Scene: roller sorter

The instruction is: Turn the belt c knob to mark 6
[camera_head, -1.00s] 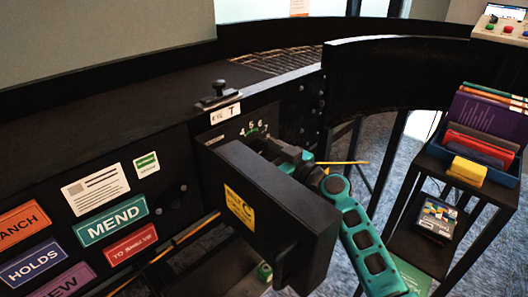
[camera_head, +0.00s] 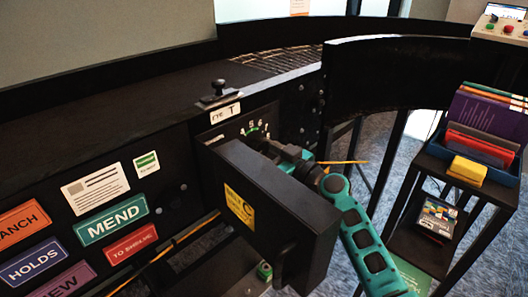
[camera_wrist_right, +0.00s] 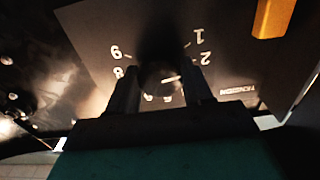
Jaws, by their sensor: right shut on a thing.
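The knob (camera_wrist_right: 160,82) sits at the centre of a numbered dial plate (camera_wrist_right: 100,40) in the right wrist view, where the numerals appear inverted. Its pale pointer line aims rightward, below the 2, toward numerals hidden behind a finger. The 1, 2, 8 and 9 are readable; lower numerals are partly covered. My right gripper (camera_wrist_right: 162,85) has one finger on each side of the knob and is shut on it. In the head view the dial (camera_head: 253,127) shows marks around 4 to 6, and my right gripper (camera_head: 268,145) covers the knob. My left gripper is out of view.
A dark panel (camera_head: 290,210) with a yellow label juts out just below my right gripper. A black handle (camera_head: 216,94) stands on the ledge above the dial. A shelf cart (camera_head: 475,195) with books and a yellow block stands at the right.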

